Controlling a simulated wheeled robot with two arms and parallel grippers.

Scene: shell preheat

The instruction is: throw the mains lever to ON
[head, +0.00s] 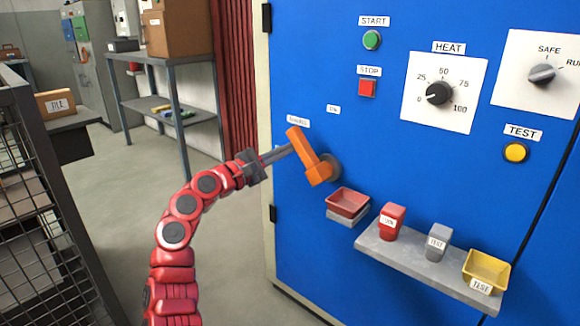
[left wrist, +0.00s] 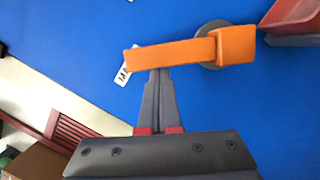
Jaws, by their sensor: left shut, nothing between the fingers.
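The orange mains lever (head: 309,157) is on the blue cabinet front, on a round grey pivot. Its handle points up and to the left in the head view. A small "ON" label (head: 333,109) is above and to the right of it, and a partly hidden label (head: 298,121) is by the handle tip. My left gripper (head: 286,150) is shut and empty, its fingertips at the handle's left side. In the left wrist view the lever (left wrist: 170,54) lies across the fingertips (left wrist: 158,74), which seem to meet its edge; contact is not certain. My right gripper is out of view.
Below the lever are a red tray (head: 348,202) and a grey shelf (head: 405,258) with a red block, a grey block and a yellow bin. Green START (head: 372,40) and red STOP (head: 367,88) buttons are above. A wire cage (head: 40,220) stands at left.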

